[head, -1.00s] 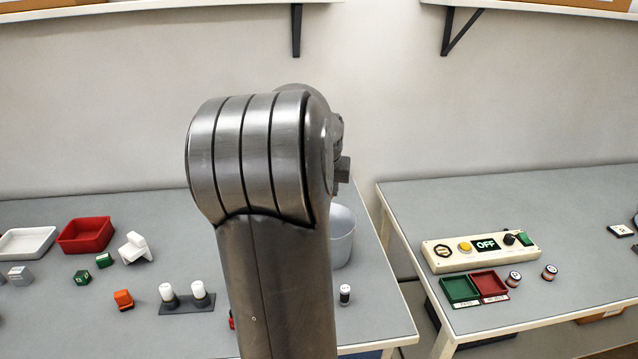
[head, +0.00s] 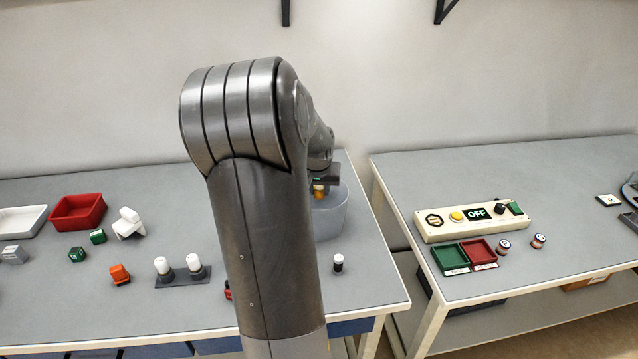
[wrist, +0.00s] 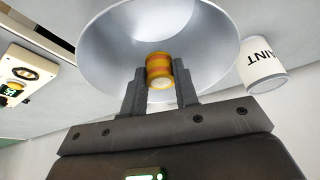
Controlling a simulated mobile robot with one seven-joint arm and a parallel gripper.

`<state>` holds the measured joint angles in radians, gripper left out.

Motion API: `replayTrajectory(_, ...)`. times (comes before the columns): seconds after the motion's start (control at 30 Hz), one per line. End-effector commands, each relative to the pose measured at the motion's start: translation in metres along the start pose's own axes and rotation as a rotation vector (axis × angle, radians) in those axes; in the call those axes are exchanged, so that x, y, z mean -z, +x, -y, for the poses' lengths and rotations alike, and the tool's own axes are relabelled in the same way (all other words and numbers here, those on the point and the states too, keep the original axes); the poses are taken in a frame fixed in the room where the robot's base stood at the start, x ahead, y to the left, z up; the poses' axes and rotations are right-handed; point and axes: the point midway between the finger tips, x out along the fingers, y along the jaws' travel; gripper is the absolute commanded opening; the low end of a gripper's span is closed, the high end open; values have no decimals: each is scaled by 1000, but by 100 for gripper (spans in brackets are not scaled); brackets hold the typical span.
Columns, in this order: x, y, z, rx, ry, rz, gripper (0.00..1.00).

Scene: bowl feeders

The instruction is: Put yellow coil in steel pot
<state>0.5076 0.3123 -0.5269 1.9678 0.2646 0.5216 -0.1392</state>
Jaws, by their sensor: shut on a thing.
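The yellow coil (wrist: 159,72) is a small yellow and orange spool with a pale end. My gripper (wrist: 160,88) is shut on it, one finger on each side. The steel pot (wrist: 112,40) is a wide grey vessel, and in the wrist view its open mouth lies behind the coil. In the head view the coil (head: 319,190) hangs below my gripper (head: 322,184), at the opening of the pot (head: 334,218). My arm hides the pot's left part. I cannot tell whether the coil is below the rim.
A white can marked PAINT (wrist: 264,68) stands close beside the pot. A small black and white cylinder (head: 338,263) stands in front of it. A stand with two white-topped pieces (head: 180,278) is left of my arm. The right table holds a control box (head: 470,220).

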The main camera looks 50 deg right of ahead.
Motion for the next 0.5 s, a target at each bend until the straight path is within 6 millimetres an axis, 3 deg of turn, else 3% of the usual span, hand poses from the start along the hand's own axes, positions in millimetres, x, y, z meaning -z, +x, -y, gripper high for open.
replayTrajectory(0.27, 0, 1, 0, 0, 0, 0, 5)
replayTrajectory(0.3, 0, 1, 0, 0, 0, 0, 30)
replayTrajectory(0.5, 0, 0, 0, 0, 0, 0, 46)
